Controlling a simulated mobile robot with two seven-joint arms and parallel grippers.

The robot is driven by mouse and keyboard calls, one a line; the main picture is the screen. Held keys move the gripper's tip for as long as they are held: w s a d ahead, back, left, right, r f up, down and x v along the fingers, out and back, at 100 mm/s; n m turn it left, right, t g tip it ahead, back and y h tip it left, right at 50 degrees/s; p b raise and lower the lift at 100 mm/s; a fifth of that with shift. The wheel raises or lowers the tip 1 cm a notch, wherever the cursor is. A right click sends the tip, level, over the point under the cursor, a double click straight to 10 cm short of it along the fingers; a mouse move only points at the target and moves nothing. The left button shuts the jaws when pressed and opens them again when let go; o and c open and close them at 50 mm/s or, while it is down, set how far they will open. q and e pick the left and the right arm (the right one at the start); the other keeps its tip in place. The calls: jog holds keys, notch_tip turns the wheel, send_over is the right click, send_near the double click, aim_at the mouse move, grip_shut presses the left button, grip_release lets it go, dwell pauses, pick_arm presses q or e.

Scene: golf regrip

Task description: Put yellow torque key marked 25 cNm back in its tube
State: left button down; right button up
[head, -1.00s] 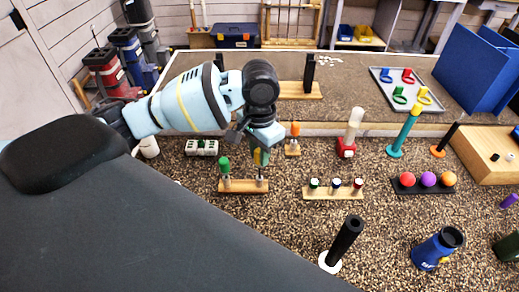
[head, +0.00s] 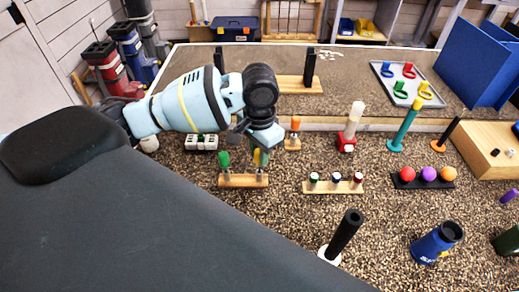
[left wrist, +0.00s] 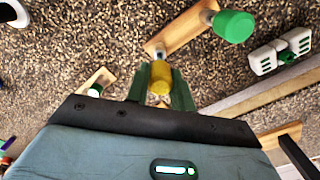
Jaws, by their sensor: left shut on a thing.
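My left gripper (head: 262,150) is shut on the yellow torque key (left wrist: 160,72), with its green fingers on both sides of it in the left wrist view. The yellow key also shows between the fingers in the head view (head: 261,158). It is over the right end of a small wooden rack (head: 243,181), at the right-hand tube (head: 260,178). I cannot tell how deep the key sits in the tube. A green-handled key (head: 224,160) stands in the rack's left tube. The 25 cNm marking is not readable. My right gripper is not in view.
A wooden block with several small capped pieces (head: 335,187) stands to the right. An orange-topped piece (head: 295,125) stands just behind the gripper. A white socket block (head: 201,143) lies behind left. A black upright tube (head: 345,233) stands in front right. Speckled surface between them is clear.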

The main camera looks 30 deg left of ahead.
pick_arm(q)
jog(key=shift+f, duration=0.55)
jog(key=c, duration=1.1)
grip_release()
notch_tip(320, 180, up, 8)
jog(key=shift+f, duration=0.15)
dwell(0.3)
